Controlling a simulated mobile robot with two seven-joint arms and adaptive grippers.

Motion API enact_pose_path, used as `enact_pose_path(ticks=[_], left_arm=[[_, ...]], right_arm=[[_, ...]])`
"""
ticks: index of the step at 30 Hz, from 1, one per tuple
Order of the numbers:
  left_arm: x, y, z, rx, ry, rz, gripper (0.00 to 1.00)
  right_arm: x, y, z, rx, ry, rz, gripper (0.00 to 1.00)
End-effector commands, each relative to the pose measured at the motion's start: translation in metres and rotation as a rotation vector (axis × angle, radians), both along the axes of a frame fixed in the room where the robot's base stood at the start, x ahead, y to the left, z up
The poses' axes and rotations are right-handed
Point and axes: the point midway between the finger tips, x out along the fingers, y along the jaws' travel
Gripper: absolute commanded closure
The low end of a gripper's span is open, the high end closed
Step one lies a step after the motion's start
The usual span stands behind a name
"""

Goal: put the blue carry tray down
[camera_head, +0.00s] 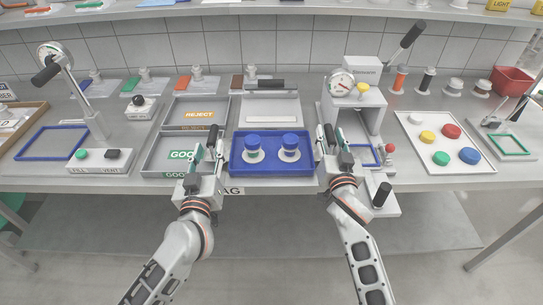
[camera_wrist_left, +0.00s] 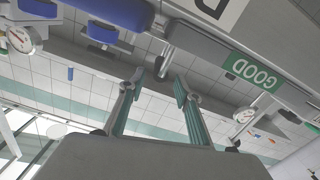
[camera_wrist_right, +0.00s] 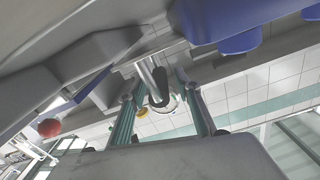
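The blue carry tray (camera_head: 236,168) sits level on the front of the bench, in the middle of the head view. My left gripper (camera_head: 206,148) is at the tray's left end, over the GOOD tray's edge. My right gripper (camera_head: 326,142) is at the tray's right end. In both wrist views the fingers of the left (camera_wrist_left: 160,80) and right gripper (camera_wrist_right: 155,88) are apart. A grey post-like part shows between each pair, with gaps beside it; I cannot tell whether it belongs to the tray.
The grey GOOD tray (camera_head: 153,154) lies close on the left, with the REJECT tray (camera_head: 174,112) behind it. A grey press with a gauge (camera_head: 361,97) stands close on the right. A white tray of coloured caps (camera_head: 407,128) lies further right. A FILL/VENT box (camera_head: 98,167) is at left.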

Motion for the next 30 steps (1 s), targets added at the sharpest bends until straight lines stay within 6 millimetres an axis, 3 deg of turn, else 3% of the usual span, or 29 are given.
enact_pose_path(ticks=[6,12,20,30], left_arm=[[-0.032,0.0,-0.001,0.0,0.002,0.001,0.67],[-0.049,0.0,0.0,0.0,0.001,0.001,0.67],[-0.053,0.0,0.0,0.0,0.0,0.002,0.67],[-0.053,0.0,0.0,0.0,0.0,0.002,0.67]], right_arm=[[0.0,0.0,0.0,0.0,0.0,0.0,0.67],[0.0,0.0,0.0,0.0,0.0,0.0,0.67],[-0.007,0.0,-0.001,0.001,0.001,0.0,0.67],[-0.043,0.0,-0.001,0.002,0.002,0.0,0.67]])
